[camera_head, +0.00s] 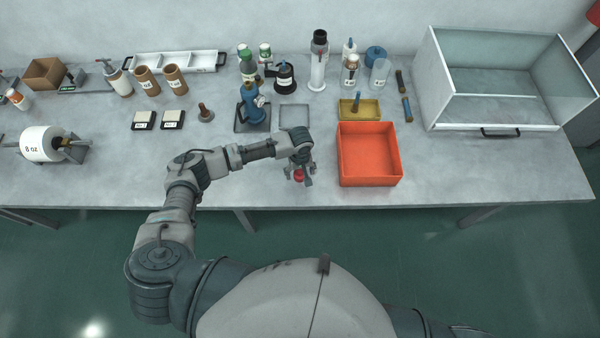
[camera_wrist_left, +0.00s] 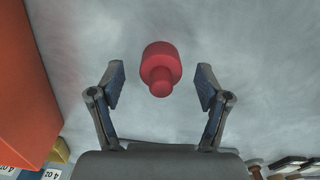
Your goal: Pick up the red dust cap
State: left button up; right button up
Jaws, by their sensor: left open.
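The red dust cap (camera_head: 299,176) is on the grey table near its front edge, left of the orange bin. In the left wrist view the cap (camera_wrist_left: 160,68) shows a wide round part with a narrower knob. My left gripper (camera_head: 300,178) is open at the cap. In the wrist view its two fingers (camera_wrist_left: 160,80) stand on either side of the cap with a clear gap on each side, and neither touches it. My right gripper is not in view.
The orange bin (camera_head: 345,170) stands just right of my gripper, and its wall also shows in the wrist view (camera_wrist_left: 25,85). Behind are a blue device (camera_head: 250,108), a yellow tray (camera_head: 346,113) and several bottles.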

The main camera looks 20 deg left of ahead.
pick_arm(q)
jog(key=shift+f, duration=0.95)
jog(key=shift+a, duration=0.1)
jog(key=c, duration=0.9)
jog(key=shift+c, duration=0.2)
jog(key=shift+r, duration=0.15)
jog(key=shift+w+r, duration=0.1)
jog(key=shift+r, duration=0.55)
jog(key=shift+s+r, duration=0.15)
jog(key=shift+r, duration=0.35)
jog(key=shift+s+r, duration=0.15)
jog(key=shift+r, duration=0.35)
jog(key=s+d+r+b, duration=0.1)
jog(key=s, duration=1.4)
jog(key=shift+s+r, duration=0.25)
